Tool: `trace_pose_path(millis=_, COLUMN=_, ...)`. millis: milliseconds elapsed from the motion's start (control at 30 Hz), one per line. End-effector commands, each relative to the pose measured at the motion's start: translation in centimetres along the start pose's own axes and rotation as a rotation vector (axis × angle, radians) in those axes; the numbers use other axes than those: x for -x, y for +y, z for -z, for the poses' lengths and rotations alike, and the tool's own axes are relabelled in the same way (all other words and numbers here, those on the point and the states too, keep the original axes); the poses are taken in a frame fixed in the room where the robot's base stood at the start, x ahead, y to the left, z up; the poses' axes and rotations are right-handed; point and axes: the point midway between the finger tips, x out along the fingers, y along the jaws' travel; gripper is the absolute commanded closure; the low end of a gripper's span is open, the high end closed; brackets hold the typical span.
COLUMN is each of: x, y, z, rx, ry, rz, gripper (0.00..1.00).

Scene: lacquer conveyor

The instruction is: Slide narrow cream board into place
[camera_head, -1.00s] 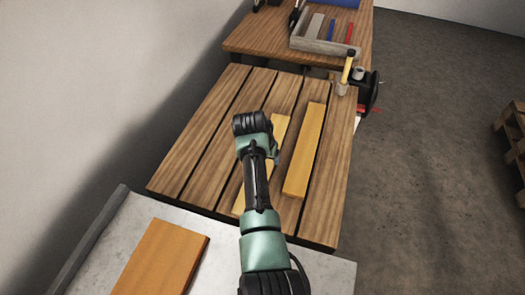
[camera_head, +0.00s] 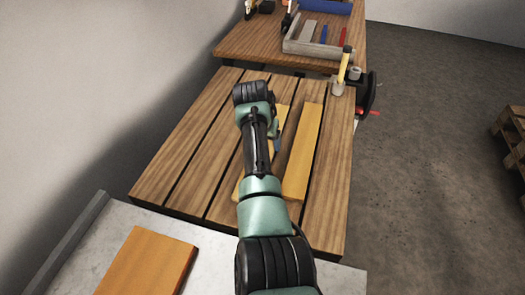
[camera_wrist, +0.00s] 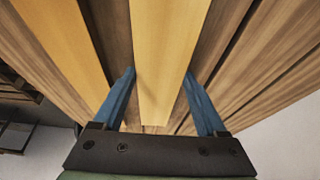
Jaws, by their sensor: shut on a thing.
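The narrow cream board (camera_head: 284,113) lies lengthwise on the slatted wooden table (camera_head: 188,150), largely hidden under my arm in the head view. Its near end shows left of my forearm. In the wrist view the cream board (camera_wrist: 168,60) runs between the two blue fingers of my gripper (camera_wrist: 160,78), which is shut on it. A wider yellow-orange board (camera_head: 303,150) lies beside it to the right, with a gap between them. That yellow-orange board (camera_wrist: 58,45) is at the left in the wrist view.
An orange-brown board (camera_head: 148,265) lies on the pale surface at the near left. A hammer-like tool (camera_head: 342,72) and a dark wheel (camera_head: 368,92) are at the table's far right corner. A tool tray (camera_head: 316,49) sits on the bench behind.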

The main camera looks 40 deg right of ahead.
Motion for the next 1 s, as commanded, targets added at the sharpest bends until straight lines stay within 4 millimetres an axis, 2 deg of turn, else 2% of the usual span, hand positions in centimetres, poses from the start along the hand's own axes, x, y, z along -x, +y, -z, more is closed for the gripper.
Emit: trace_pose_path(millis=1000, x=-1.6, y=0.0, z=3.3, rx=0.0, ry=0.004, rz=0.001, gripper=0.97)
